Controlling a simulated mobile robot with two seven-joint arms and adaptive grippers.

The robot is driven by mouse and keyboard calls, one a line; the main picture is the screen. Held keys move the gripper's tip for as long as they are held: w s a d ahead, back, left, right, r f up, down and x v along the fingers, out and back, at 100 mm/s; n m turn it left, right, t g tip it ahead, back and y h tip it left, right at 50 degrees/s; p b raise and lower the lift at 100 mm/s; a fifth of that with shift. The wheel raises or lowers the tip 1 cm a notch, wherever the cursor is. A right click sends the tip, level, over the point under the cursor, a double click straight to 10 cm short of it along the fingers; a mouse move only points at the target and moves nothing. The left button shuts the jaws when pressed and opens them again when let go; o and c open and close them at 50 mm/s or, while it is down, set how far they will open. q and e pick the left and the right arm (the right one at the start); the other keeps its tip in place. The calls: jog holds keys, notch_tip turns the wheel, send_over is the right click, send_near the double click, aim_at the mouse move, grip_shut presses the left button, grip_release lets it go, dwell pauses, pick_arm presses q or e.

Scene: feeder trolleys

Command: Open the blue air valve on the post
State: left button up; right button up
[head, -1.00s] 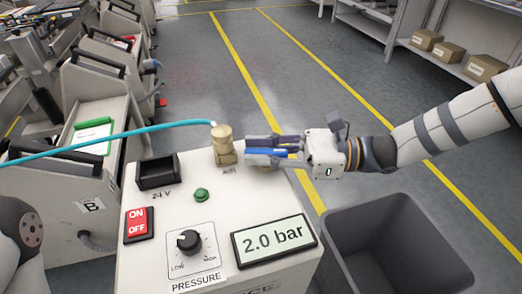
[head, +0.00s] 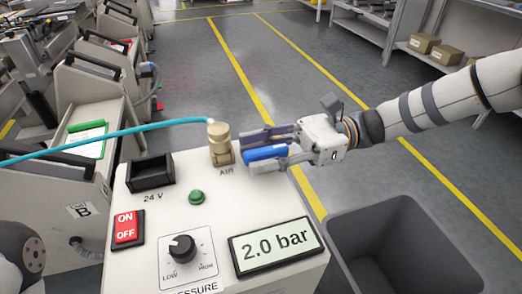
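The blue valve handle (head: 266,153) shows at the back right of the white post's top, close to the brass air fitting (head: 220,142) marked AIR. It points to the right, away from the fitting. My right gripper (head: 256,151) reaches in from the right with its fingers on either side of the handle. The fingers are spread, and a gap shows between the upper finger and the handle. The gripper hides part of the valve and the handle's right end. My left gripper is out of view; only part of my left arm shows at the lower left.
A light blue hose (head: 110,136) runs left from the fitting. The post's top (head: 152,214) carries a 24 V socket (head: 150,172), green button (head: 197,197), red ON/OFF switch (head: 127,228), pressure knob (head: 182,247) and a display (head: 276,244) reading 2.0 bar. A grey bin (head: 400,210) stands right.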

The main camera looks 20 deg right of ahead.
jog(key=d, duration=1.2)
jog(key=shift+w, duration=0.3)
